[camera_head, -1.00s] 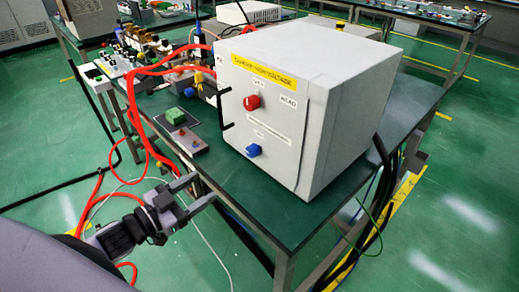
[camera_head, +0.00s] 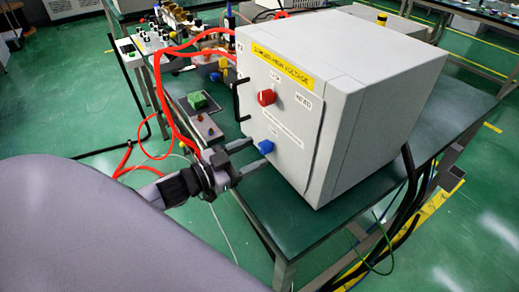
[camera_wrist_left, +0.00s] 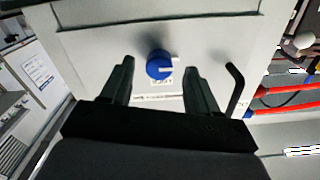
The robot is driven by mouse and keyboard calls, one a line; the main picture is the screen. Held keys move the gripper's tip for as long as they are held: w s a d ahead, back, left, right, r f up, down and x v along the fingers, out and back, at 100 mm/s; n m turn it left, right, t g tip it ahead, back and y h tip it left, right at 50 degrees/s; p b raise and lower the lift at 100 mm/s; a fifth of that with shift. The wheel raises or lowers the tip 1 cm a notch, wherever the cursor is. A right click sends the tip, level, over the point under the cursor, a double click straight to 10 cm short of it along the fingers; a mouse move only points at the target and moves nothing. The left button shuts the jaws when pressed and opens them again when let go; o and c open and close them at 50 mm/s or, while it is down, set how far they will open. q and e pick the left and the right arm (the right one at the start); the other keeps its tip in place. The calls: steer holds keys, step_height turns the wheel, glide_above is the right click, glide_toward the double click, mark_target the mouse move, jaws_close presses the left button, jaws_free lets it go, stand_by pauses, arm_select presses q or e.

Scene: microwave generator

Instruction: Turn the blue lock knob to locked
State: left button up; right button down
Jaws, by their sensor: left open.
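The blue lock knob (camera_head: 265,147) sits low on the front face of the white microwave generator box (camera_head: 372,100). In the left wrist view the blue knob (camera_wrist_left: 159,65) is round with a pale pointer mark toward the right, and a small label lies beside it. My left gripper (camera_head: 250,157) is open, its fingers pointing at the box front. In the left wrist view the left gripper (camera_wrist_left: 158,72) has one finger on each side of the knob in the picture. I cannot tell whether the fingers reach its depth; no contact shows. My right gripper is not in view.
A red knob (camera_head: 267,97) sits above the blue one. A black handle (camera_head: 239,100) sticks out from the front face beside the knobs. Red hoses (camera_head: 157,75) and a small box with a green block (camera_head: 197,100) are on the table's left side.

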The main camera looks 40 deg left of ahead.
mark_target(266, 147)
arm_select(q)
steer(key=shift+x, duration=1.4)
steer(key=shift+c, duration=0.2)
steer(key=c, duration=1)
